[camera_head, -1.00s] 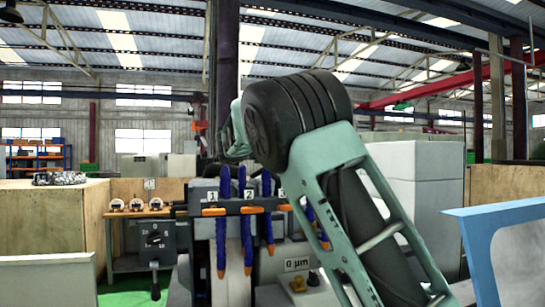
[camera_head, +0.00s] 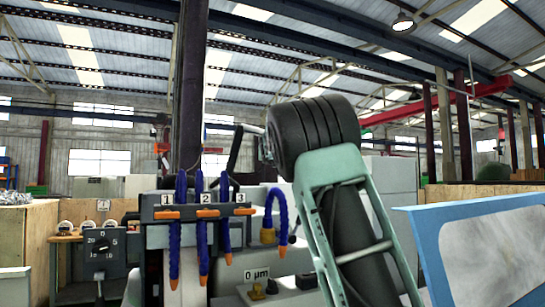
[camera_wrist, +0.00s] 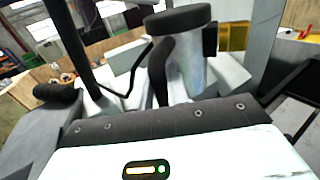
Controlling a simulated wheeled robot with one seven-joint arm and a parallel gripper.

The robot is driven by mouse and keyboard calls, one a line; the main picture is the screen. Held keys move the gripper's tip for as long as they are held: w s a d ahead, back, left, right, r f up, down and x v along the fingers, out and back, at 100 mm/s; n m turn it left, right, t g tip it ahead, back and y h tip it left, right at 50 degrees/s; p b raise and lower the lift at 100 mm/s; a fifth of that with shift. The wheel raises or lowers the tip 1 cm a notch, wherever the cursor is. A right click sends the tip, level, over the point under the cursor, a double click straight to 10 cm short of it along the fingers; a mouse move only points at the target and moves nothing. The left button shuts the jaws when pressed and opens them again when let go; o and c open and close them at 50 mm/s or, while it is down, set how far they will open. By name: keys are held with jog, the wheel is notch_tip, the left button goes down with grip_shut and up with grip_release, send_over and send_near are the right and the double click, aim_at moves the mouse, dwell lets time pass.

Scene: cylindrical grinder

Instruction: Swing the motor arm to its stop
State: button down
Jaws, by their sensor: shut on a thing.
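My gripper (camera_wrist: 160,140) shows in the wrist view only as its white and black body along the bottom edge. Its fingertips and what is between them are hidden. Just beyond it stands a grey cylinder with a black round cap and a dark box on its side, which looks like the motor (camera_wrist: 185,70). A bent black rod or cable runs down beside it. In the head view my arm's large black joint and green link cover the gripper. A dark bar with a pale end (camera_head: 237,147), perhaps part of the motor arm, shows left of that joint.
Blue hoses (camera_head: 202,235) with orange tips hang at the rack numbered 1, 2, 3. A dial box (camera_head: 103,250) stands left of them. A blue-framed panel (camera_head: 480,245) is close on the right. Wooden partitions (camera_head: 30,235) stand behind.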

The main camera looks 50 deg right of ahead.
jog(key=shift+s+d+r, duration=0.2)
jog(key=c, duration=1.4)
grip_release()
jog(key=shift+d, duration=0.1)
jog(key=shift+c, duration=0.2)
jog(key=shift+w+d+f, duration=0.1)
jog(key=shift+a+f, duration=0.1)
jog(key=shift+a, duration=0.3)
jog(key=b+v, duration=0.6)
jog(key=v, duration=1.1)
jog(key=shift+d, duration=0.1)
